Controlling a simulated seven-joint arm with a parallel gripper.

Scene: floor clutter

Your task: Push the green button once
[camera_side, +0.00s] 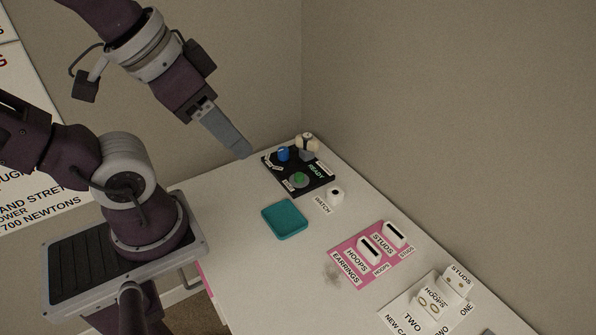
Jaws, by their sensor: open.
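The green button (299,179) sits on a black panel (320,184) at the far end of the white table. A blue knob or button (283,154) is on the same panel, and a lit green "READY" text shows at its right. My gripper (244,152) hangs in the air up and left of the panel, pointing down to the right. It is apart from the button. Its fingers are seen edge-on and overlap, so the gap between them is hidden. Nothing shows in its grip.
A beige-and-dark object (307,143) stands at the panel's back corner. A teal tray (285,219), a white watch holder (335,196), a pink earrings mat (345,270) and a card with small boxes (405,312) lie nearer. Walls close in behind and right.

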